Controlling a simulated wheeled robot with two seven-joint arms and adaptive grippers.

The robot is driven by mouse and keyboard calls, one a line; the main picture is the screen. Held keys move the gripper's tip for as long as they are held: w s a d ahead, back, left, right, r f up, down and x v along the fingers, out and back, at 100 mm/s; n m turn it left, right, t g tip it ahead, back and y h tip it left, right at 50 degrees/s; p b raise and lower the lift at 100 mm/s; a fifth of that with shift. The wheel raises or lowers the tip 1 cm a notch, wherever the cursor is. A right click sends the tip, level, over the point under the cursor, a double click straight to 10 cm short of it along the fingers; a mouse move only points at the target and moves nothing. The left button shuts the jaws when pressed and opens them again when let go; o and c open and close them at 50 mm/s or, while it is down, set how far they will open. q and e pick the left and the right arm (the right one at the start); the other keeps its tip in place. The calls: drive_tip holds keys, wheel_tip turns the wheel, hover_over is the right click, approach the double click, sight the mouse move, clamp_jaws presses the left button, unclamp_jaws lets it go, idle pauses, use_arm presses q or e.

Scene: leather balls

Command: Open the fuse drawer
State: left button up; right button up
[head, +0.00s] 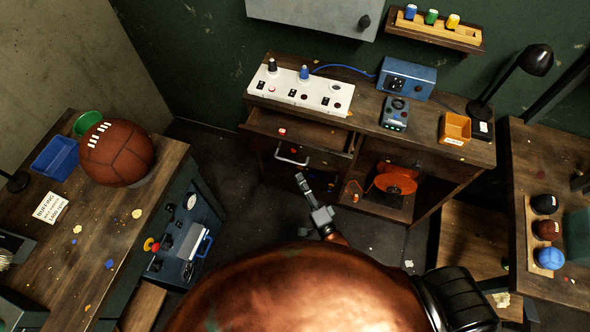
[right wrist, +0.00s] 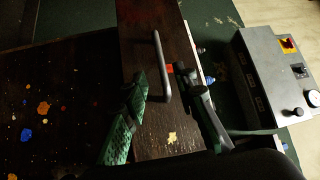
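The wooden drawer (head: 325,138) under the left part of the back workbench seems to stand partly out, with a small red piece (head: 282,130) showing at its top. My right gripper (head: 300,178) is just in front of the handle. In the right wrist view, its two green-dark fingers (right wrist: 160,78) are spread, with the handle's lower end between them. I cannot tell whether they touch it. My left gripper is not in view.
An orange reel (head: 396,180) sits in the open shelf right of the drawer. A left table (head: 100,220) holds a large brown ball (head: 117,153). Floor between is mostly clear.

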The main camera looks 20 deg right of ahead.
drive_tip(key=v, duration=0.2)
drive_tip(key=shift+s, duration=0.35)
drive_tip(key=shift+f, duration=0.15)
